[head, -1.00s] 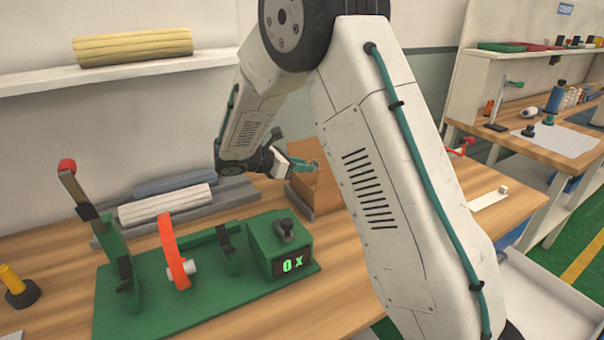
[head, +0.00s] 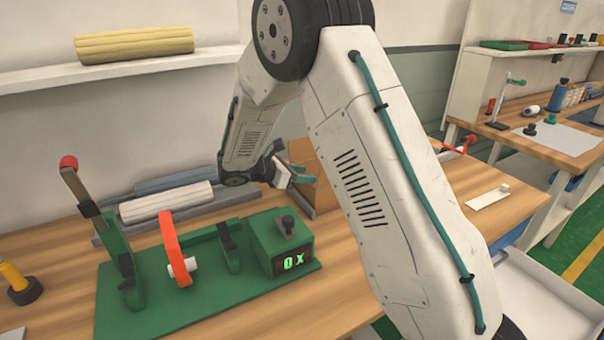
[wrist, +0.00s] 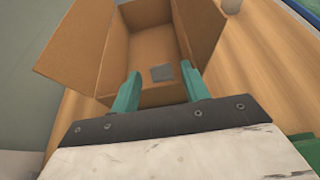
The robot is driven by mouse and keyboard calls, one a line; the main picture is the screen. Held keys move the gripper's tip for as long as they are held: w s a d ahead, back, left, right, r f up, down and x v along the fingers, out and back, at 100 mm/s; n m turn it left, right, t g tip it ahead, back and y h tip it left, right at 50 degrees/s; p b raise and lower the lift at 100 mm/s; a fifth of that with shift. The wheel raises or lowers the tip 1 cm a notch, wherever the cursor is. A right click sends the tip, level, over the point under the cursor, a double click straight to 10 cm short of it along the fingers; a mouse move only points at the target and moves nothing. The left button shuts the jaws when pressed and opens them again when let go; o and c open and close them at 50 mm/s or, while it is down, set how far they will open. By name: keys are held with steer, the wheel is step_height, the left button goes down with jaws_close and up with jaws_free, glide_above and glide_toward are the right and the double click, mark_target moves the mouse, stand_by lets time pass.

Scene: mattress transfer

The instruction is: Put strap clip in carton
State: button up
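The open carton (wrist: 118,48) is brown cardboard with its flaps folded outward. It fills the upper left middle of the wrist view, and in the head view the carton (head: 327,190) stands on the bench, partly hidden by my arm. My gripper (wrist: 161,82) has two teal fingers, spread apart with a gap between them at the carton's near side. In the head view my gripper (head: 306,175) is beside the carton. A small grey square piece (wrist: 162,73), perhaps the strap clip, shows between the fingertips, apparently touching neither. I cannot tell exactly what it rests on.

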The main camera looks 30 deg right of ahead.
steer(key=r+v, duration=0.1)
steer(key=v, duration=1.2)
steer(key=s+d+r+m+g+y, duration=0.1)
steer(key=s+d+r+m+y, duration=0.15)
steer(key=s, duration=0.45)
steer(key=s+d+r+m+y, duration=0.2)
steer(key=s+r+m, duration=0.2)
steer(key=s, duration=0.2)
steer(key=s+d+r+m+g+y, duration=0.1)
steer(key=s+d+r+m+y, duration=0.15)
steer(key=s, duration=0.45)
steer(key=s+a+m+t+y, duration=0.1)
steer(key=s+a+m+y, duration=0.1)
steer(key=s, duration=0.6)
steer(key=s+a+m+t+y, duration=0.2)
steer(key=s+a+m+y, duration=0.1)
steer(key=s+m, duration=0.4)
steer(key=shift+s+y, duration=0.8)
steer(key=shift+s, duration=0.35)
steer(key=shift+f, duration=0.1)
